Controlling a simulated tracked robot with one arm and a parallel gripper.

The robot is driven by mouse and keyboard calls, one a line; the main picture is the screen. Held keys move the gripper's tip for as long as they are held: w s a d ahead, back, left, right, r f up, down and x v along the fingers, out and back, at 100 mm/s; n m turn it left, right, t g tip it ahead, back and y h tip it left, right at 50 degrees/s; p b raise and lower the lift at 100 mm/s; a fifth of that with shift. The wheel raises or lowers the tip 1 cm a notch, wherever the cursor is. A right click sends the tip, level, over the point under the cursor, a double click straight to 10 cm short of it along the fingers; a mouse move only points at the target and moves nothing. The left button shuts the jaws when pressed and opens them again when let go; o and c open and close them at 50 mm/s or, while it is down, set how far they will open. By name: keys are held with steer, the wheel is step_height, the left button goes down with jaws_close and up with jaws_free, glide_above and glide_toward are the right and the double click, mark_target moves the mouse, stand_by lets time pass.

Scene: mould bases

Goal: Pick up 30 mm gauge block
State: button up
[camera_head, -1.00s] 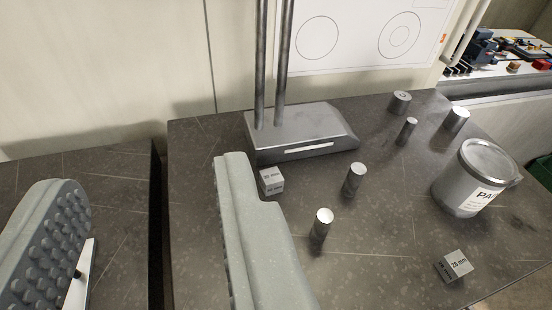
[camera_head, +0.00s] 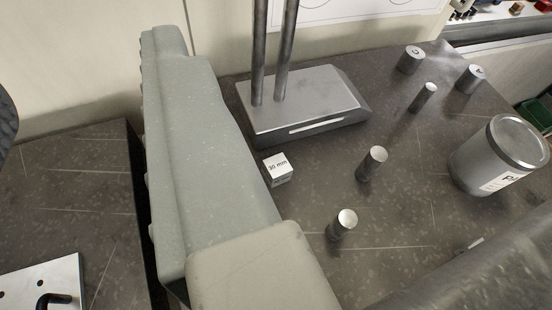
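The 30 mm gauge block (camera_head: 278,170) is a small pale metal cube with "30 mm" on its top. It sits on the dark speckled table, just in front of the grey stand base. My gripper (camera_head: 85,80) is open. Its large grey-green right finger reaches up the left half of the view, and only a dark sliver of the left finger shows at the left edge. The block lies to the right of the right finger, outside the gap between the fingers. I see nothing between the fingers.
The stand base (camera_head: 305,105) with two upright rods is behind the block. Steel pins (camera_head: 372,163) and (camera_head: 342,224) stand to its right, with several more farther back. A grey can (camera_head: 499,155) is at the right. A grey shape covers the lower right corner.

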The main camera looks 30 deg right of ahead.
steer(key=m+g+p, duration=1.5)
steer(key=m+p, duration=0.2)
steer(key=p, duration=1.8)
glide_above(278, 165)
step_height(278, 165, down, 13)
step_height(278, 165, down, 12)
steer(key=p, duration=0.2)
steer(key=shift+p, duration=0.4)
steer(key=shift+r, duration=0.1)
jaws_close()
